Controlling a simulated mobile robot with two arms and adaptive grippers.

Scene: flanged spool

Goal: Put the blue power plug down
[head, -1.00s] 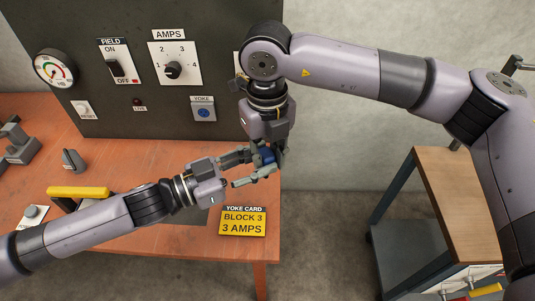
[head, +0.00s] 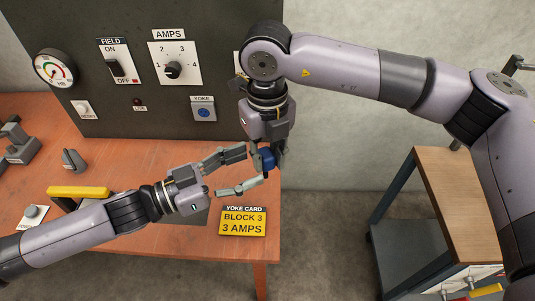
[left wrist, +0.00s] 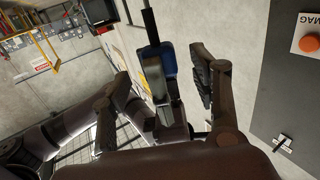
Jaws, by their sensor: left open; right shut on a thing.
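The blue power plug (head: 265,158) is held by my right gripper (head: 267,155), which points down over the right part of the orange-brown table. My right gripper is shut on the plug. My left gripper (head: 243,171) is open, its fingers spread just left of the plug, apart from it as far as I can tell. In the left wrist view the plug (left wrist: 168,61) shows as a blue block at the right gripper's fingers, ahead of my left fingers. Part of the plug is hidden by the right fingers.
The table (head: 150,158) has bare surface at its middle. A yellow yoke card (head: 243,222) lies at its front right. A yellow-handled thing (head: 78,192) is at left. The dark panel (head: 130,110) with a blue YOKE socket (head: 203,108) stands behind. A wooden-topped cart (head: 460,200) is at right.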

